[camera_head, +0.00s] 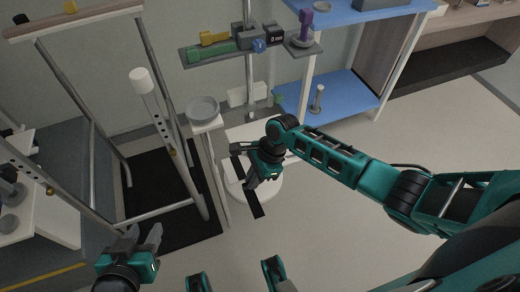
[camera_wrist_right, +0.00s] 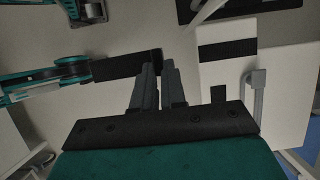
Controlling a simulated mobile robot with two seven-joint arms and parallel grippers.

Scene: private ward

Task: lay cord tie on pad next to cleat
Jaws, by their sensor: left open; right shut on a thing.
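My right gripper (camera_head: 251,184) is shut on a black strip, the cord tie (camera_head: 256,207), above a white surface; the strip hangs down from the fingers. In the right wrist view the fingers (camera_wrist_right: 159,70) grip the end of the strip (camera_wrist_right: 120,68), which extends left. To their right is a white panel with a black band, seemingly the pad (camera_wrist_right: 228,50), and a grey hook-shaped fitting, seemingly the cleat (camera_wrist_right: 257,95). The strip is apart from the band in that view. The cleat is hard to make out in the head view. My left gripper (camera_head: 143,240) is open and empty.
A metal frame (camera_head: 165,125) with a white-topped post stands at left. A grey bowl (camera_head: 203,107) sits on a small stand close to the right gripper. A grey shelf (camera_head: 225,52) with tools and a blue-shelved unit (camera_head: 340,95) stand behind. Floor at right is clear.

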